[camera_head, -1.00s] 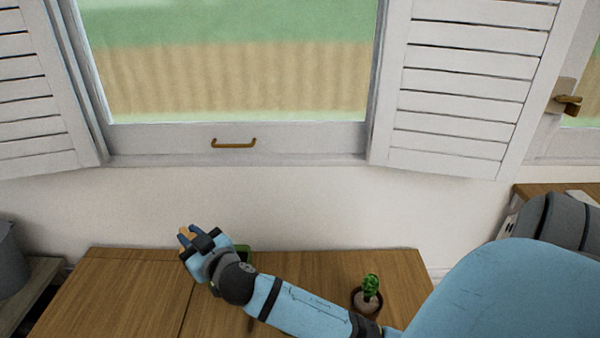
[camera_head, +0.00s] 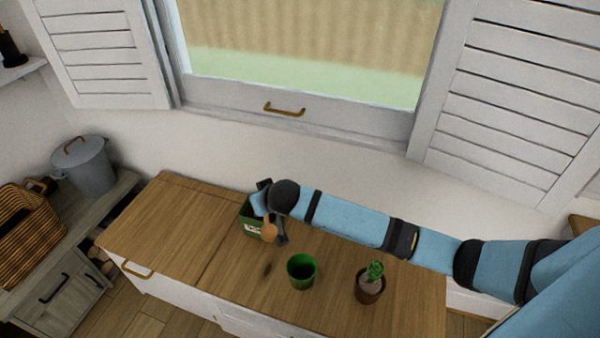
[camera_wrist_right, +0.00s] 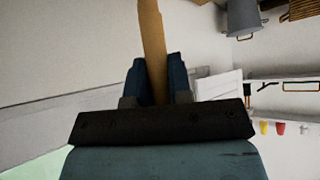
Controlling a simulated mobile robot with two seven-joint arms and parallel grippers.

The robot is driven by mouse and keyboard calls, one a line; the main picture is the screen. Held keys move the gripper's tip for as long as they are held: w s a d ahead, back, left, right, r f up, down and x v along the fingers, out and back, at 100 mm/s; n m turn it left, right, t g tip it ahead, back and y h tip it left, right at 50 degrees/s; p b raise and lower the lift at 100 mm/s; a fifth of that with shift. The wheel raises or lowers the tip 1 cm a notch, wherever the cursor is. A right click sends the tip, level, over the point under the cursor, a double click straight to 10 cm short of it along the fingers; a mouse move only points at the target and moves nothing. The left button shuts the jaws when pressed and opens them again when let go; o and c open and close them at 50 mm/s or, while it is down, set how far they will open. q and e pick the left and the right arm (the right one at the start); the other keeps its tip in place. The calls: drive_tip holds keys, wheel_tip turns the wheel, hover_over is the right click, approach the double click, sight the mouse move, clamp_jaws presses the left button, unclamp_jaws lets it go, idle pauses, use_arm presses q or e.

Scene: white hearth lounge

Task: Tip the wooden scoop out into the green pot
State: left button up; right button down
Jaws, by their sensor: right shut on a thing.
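My right gripper (camera_head: 269,219) is above the back middle of the wooden cabinet top in the head view. It is shut on the wooden scoop (camera_head: 269,232), whose tan end shows just below the gripper. In the right wrist view the scoop's long handle (camera_wrist_right: 152,40) runs between the two fingers (camera_wrist_right: 156,72). The scoop's contents cannot be made out. The green pot (camera_head: 302,271) stands upright on the cabinet top, to the right and nearer than the scoop, and apart from it. My left gripper is not in view.
A green box (camera_head: 247,222) stands behind the gripper, partly hidden by it. A potted cactus (camera_head: 370,285) stands right of the green pot. The left of the cabinet top (camera_head: 165,225) is clear. A grey lidded bin (camera_head: 88,166) and wicker basket (camera_head: 28,232) are further left.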

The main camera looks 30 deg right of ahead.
use_arm(q)
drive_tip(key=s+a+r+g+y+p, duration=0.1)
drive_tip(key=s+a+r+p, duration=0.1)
drive_tip(key=p, duration=0.6)
use_arm(e)
drive_tip(key=s+d+r+m+g+y, duration=0.1)
drive_tip(key=s+d+g, duration=0.3)
drive_tip(key=d+g, duration=0.4)
drive_tip(key=shift+r+m+g, duration=0.3)
drive_tip(key=shift+r+m, duration=0.3)
drive_tip(key=shift+m, duration=0.3)
drive_tip(key=shift+s, duration=0.1)
